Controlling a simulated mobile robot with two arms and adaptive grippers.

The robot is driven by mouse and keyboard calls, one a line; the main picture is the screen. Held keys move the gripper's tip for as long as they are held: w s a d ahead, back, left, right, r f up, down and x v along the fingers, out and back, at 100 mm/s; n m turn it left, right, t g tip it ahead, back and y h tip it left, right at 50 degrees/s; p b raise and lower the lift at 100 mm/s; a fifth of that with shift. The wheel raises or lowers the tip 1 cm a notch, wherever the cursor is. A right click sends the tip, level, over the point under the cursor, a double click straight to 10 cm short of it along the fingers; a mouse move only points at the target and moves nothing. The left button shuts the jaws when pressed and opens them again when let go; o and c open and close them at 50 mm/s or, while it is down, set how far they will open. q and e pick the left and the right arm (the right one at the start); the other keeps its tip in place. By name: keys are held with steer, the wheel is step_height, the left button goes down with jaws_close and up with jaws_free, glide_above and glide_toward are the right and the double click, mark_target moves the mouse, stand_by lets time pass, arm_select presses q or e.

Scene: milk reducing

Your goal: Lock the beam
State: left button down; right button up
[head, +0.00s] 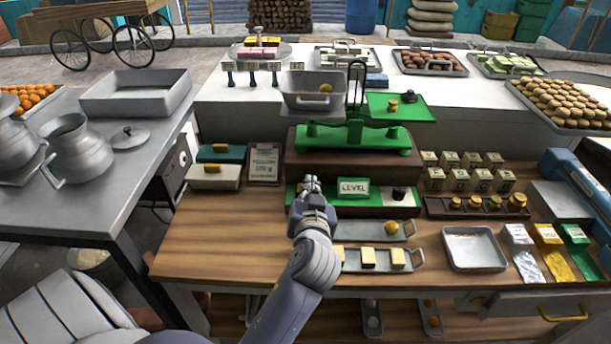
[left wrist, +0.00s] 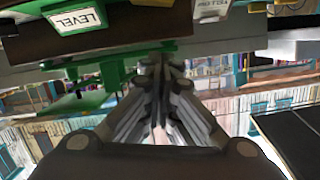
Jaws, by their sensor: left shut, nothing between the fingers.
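The green balance scale (head: 352,138) stands on a dark wooden block behind the worktable. Its left side carries a grey metal pan (head: 313,92); its right green pan (head: 400,107) holds small brass weights. In front is a green panel (head: 373,201) with a LEVEL plate (head: 353,188) and a black knob (head: 399,193). My left gripper (head: 311,184) is shut and empty at the panel's left part, hiding what lies behind it. In the left wrist view, the shut fingers (left wrist: 160,65) are beside green parts, and the LEVEL plate (left wrist: 76,20) shows upside down. Contact cannot be told.
A metal tray (head: 410,258) with yellow blocks and another tray (head: 352,232) lie in front of the panel. Weights in a dark rack (head: 470,209) and lettered cubes (head: 460,175) stand right. A YELLOW card (head: 264,162) and boxes stand left.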

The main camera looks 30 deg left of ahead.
arm_select(q)
steer(key=p+x, duration=0.1)
steer(key=x, duration=0.2)
steer(key=p+x, duration=0.1)
steer(key=x, duration=0.2)
steer(key=p+x, duration=0.1)
steer(key=x, duration=0.2)
steer(key=shift+w+a+r, duration=0.15)
steer(key=shift+r, duration=0.1)
step_height(320, 180, down, 3)
steer(key=shift+a+p, duration=0.2)
steer(key=shift+p, duration=0.35)
steer(key=shift+s+a+f, duration=0.1)
steer(key=shift+s+f, duration=0.2)
steer(key=shift+f, duration=0.35)
arm_select(e)
steer(key=r, duration=0.1)
steer(key=d+r, duration=0.1)
steer(key=s+r, duration=0.1)
steer(key=r, duration=0.1)
steer(key=shift+s+d+r, duration=0.1)
steer(key=shift+d, duration=0.3)
